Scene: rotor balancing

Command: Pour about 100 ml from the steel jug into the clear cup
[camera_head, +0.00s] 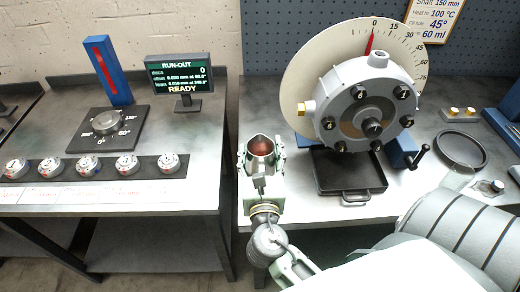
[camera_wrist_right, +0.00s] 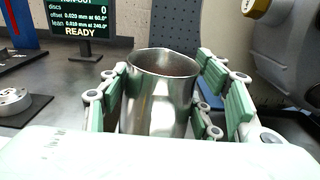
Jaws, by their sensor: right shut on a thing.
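The steel jug (camera_head: 261,147) is upright at the left end of the right-hand bench, with reddish-brown liquid inside. My right gripper (camera_head: 262,164) is shut on the jug, with its green-padded fingers on either side. In the right wrist view the jug (camera_wrist_right: 160,95) stands between the fingers (camera_wrist_right: 172,105), its rim level and its lower part hidden by my gripper. I cannot tell whether the jug's base touches the bench. I cannot make out a clear cup in either view. My left gripper is not in view.
A rotor housing (camera_head: 368,100) with a round dial stands behind a black tray (camera_head: 350,197).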

